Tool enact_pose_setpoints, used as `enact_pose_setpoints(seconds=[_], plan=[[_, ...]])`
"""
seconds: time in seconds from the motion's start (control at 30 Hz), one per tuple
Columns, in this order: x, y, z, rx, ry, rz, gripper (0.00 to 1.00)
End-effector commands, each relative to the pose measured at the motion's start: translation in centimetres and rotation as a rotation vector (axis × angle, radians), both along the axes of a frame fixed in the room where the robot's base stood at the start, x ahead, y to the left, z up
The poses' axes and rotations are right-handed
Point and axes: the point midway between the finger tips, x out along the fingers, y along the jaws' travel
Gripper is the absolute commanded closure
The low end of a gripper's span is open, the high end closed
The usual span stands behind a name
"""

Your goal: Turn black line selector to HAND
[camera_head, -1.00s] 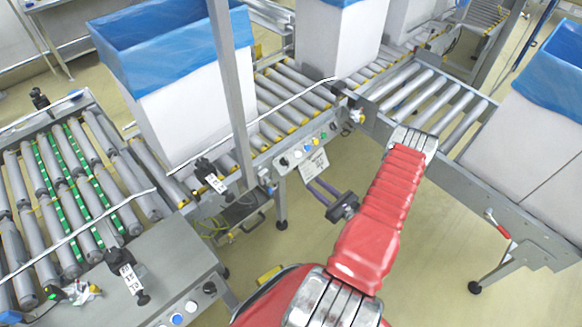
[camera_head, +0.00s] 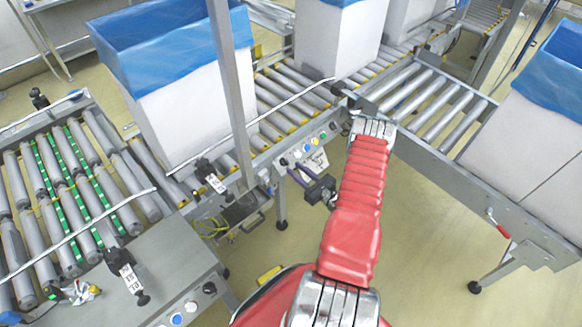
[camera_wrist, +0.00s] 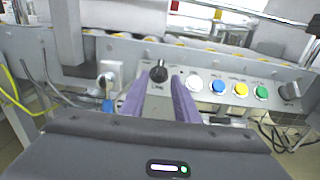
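The black line selector (camera_wrist: 158,72) is a round black knob on the grey control panel (camera_wrist: 215,76), at its left end in the wrist view. Lettering that reads like LINE is just below it, partly between my fingers. The knob's pointing direction is too small to tell. My gripper (camera_wrist: 160,88) is open, its two purple-grey fingers apart, with the knob just beyond the tips and nothing between them. In the head view my gripper (camera_head: 290,172) is close to the panel's left part; contact cannot be told.
White (camera_wrist: 194,83), blue (camera_wrist: 218,86), yellow (camera_wrist: 241,90) and green (camera_wrist: 262,92) buttons run right of the selector. Another black knob (camera_wrist: 288,92) is at the panel's right end. A roller conveyor (camera_head: 285,100) carries a blue-lined white box (camera_head: 190,110) behind it.

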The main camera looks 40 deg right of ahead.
Motion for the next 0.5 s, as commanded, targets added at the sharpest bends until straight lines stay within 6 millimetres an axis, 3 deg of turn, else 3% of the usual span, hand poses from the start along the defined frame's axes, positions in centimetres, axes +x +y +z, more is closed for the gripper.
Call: enact_pose_setpoints(seconds=[0.2, 0.5], plan=[[2.7, 0.1, 0.0, -0.001, -0.001, 0.002, 0.72], [3.5, 0.1, 0.0, 0.001, 0.000, 0.000, 0.72]])
